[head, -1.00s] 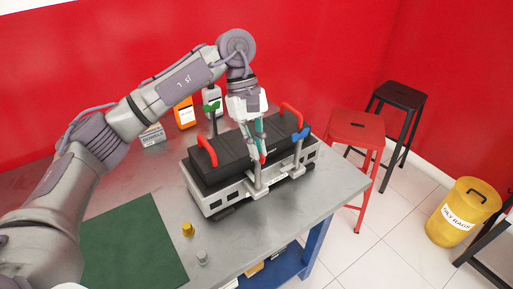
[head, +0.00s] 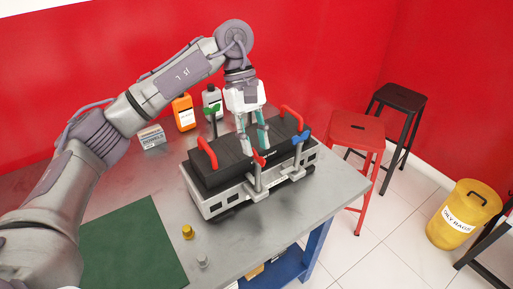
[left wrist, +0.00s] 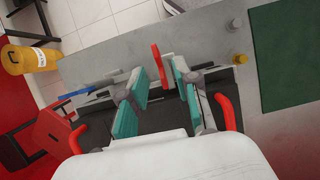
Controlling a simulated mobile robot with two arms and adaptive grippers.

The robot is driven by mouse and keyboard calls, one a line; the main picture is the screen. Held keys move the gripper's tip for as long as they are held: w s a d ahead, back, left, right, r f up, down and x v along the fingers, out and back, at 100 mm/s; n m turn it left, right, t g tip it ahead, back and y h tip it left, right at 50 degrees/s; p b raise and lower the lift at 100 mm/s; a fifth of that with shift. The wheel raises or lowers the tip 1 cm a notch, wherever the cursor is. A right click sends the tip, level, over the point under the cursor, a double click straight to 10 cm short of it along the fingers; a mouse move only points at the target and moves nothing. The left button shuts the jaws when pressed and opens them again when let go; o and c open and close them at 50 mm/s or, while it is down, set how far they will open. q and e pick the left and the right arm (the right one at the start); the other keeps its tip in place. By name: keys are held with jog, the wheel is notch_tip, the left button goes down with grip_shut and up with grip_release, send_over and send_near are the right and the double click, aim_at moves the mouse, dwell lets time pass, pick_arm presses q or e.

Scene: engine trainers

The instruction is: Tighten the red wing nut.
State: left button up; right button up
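The red wing nut (head: 259,160) tops a grey post at the near side of the engine trainer (head: 228,195), which has a black cover. In the left wrist view the red wing nut (left wrist: 158,64) stands on edge around the gap between the fingertips. My left gripper (head: 253,150) is open and points down above the cover, just behind and above the red wing nut. It looks empty, and its teal finger pads (left wrist: 157,80) are apart in the left wrist view. My right gripper is not in view.
A green wing nut (head: 211,111) and a blue one (head: 301,137) top other posts. Red handles (head: 207,152) rise from the cover. Bottles (head: 183,112) and a small box (head: 151,136) stand behind. Small yellow (head: 187,231) and grey (head: 202,261) pieces sit near the green mat (head: 132,245).

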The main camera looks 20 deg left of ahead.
pick_arm(q)
jog(key=v, duration=0.9)
jog(key=shift+r, duration=0.35)
jog(key=shift+w+a+f, duration=0.1)
jog(key=shift+a, duration=0.05)
